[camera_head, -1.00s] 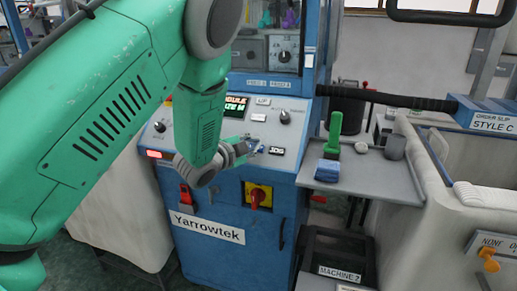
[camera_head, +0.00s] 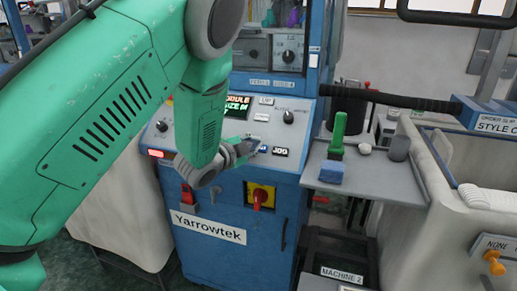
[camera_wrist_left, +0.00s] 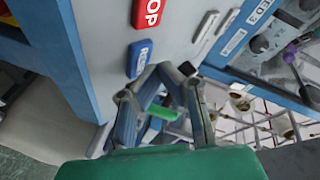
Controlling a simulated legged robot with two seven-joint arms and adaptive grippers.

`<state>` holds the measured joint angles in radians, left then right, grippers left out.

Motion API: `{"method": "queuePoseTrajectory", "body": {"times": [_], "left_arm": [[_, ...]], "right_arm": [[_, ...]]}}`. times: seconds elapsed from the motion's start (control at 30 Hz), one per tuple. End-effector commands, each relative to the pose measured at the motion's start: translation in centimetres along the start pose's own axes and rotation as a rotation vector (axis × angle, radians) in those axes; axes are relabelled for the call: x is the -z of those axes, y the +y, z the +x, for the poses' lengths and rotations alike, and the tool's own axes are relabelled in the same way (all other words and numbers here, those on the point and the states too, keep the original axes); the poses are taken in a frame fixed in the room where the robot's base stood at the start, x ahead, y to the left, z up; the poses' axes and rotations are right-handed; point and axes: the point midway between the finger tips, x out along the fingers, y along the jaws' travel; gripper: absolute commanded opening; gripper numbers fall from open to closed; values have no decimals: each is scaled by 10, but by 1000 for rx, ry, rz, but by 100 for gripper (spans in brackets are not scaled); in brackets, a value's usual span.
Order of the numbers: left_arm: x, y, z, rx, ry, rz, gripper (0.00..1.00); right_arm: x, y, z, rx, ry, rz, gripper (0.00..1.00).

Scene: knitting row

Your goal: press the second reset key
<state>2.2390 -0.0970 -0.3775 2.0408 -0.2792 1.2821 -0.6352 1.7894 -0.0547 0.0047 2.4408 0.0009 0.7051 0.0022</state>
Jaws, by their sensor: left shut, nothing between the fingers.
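A blue key (camera_head: 263,149) sits on the grey sloped control panel (camera_head: 298,136) of the blue Yarrowtek machine, left of a black JOG key (camera_head: 281,152). In the left wrist view the blue key (camera_wrist_left: 139,58) has white lettering that is hard to read, below a red STOP key (camera_wrist_left: 150,12). My left gripper (camera_head: 250,143) is shut and empty, low over the panel beside the blue key. In the wrist view its fingertips (camera_wrist_left: 163,72) are just right of that key; I cannot tell whether they touch anything. My right gripper is out of view.
A lit display (camera_head: 238,105) and a black knob (camera_head: 288,117) are on the panel. A red-and-yellow switch (camera_head: 259,196) is on the machine front. A grey side shelf (camera_head: 368,183) holds a green-handled brush (camera_head: 338,134). A black bar (camera_head: 388,97) crosses at right.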

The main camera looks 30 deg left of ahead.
Motion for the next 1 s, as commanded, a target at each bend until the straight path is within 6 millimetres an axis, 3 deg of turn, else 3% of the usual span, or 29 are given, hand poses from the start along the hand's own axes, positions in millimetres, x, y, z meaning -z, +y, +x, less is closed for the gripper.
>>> {"method": "queuePoseTrajectory", "body": {"times": [1.0], "left_arm": [[-2,7,8,-1,1,1,0]], "right_arm": [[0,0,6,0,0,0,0]]}}
